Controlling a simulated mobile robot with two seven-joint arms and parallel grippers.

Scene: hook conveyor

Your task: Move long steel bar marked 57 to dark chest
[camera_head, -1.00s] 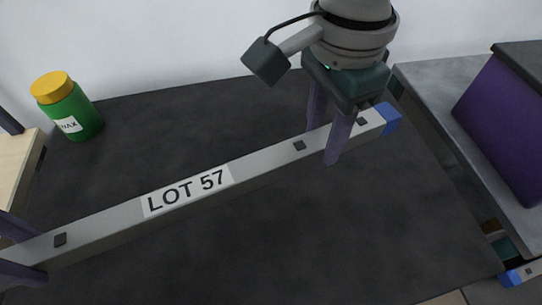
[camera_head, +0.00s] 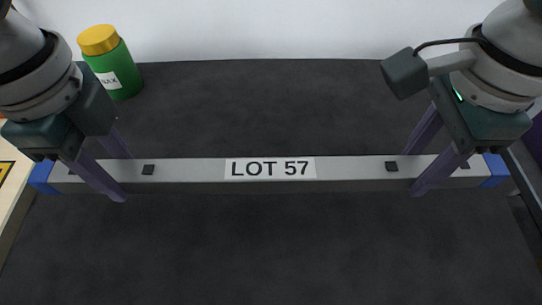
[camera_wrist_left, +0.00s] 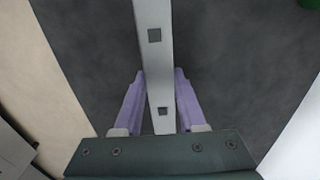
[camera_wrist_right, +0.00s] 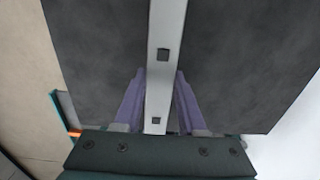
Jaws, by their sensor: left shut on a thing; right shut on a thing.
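The long steel bar marked LOT 57 (camera_head: 340,170) runs level across the head view, grey with blue ends and dark square marks. My left gripper (camera_head: 120,178) is shut on the bar near its left end. My right gripper (camera_head: 415,175) is shut on it near its right end. In the left wrist view the bar (camera_wrist_left: 155,70) passes between the purple fingers (camera_wrist_left: 160,100). The right wrist view shows the bar (camera_wrist_right: 164,80) likewise between the fingers (camera_wrist_right: 159,100). Whether the bar touches the dark surface is hard to tell. I see no chest that I can name as the dark one.
A green jar with a yellow lid (camera_head: 113,65) stands at the back left of the dark table (camera_head: 270,250). A pale wooden surface (camera_head: 12,190) lies at the left edge. A purple object (camera_head: 535,140) shows at the far right edge. The front of the table is clear.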

